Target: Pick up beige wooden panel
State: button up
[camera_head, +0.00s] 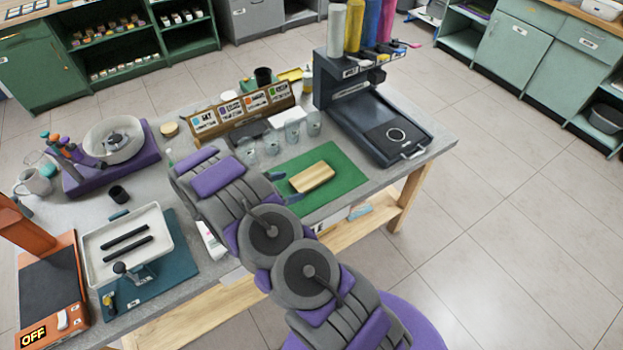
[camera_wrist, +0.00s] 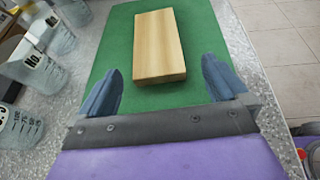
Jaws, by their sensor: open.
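The beige wooden panel (camera_head: 312,177) lies flat on a green mat (camera_head: 345,163) on the grey table. In the wrist view the panel (camera_wrist: 158,46) is ahead of my gripper, roughly centred between the fingers, with its long side running away from me. My gripper (camera_wrist: 163,92) is open and empty, its two blue-grey fingertips apart on either side just short of the panel's near end. In the head view my gripper (camera_head: 286,192) shows partly behind my arm, at the left of the panel. The mat's near part is hidden by my arm and gripper.
Clear measuring beakers (camera_head: 271,144) stand left of and behind the mat. A dark machine (camera_head: 380,125) sits at the table's right. A labelled wooden rack (camera_head: 243,111) is at the back. A white tray (camera_head: 128,245) lies at the left. Right of the panel, the mat is bare.

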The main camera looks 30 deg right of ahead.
aim_at(300, 183)
jog(key=x, duration=0.2)
jog(key=b+x, duration=0.1)
jog(key=shift+w+d+f, duration=0.15)
jog(key=shift+w+f, duration=0.1)
jog(key=shift+f, duration=0.2)
jog(key=shift+w+d+f, duration=0.1)
jog(key=shift+d+f, duration=0.05)
jog(key=shift+d, duration=0.5)
jog(key=shift+c, duration=0.2)
jog(key=c, duration=0.9)
jog(key=shift+c, duration=0.2)
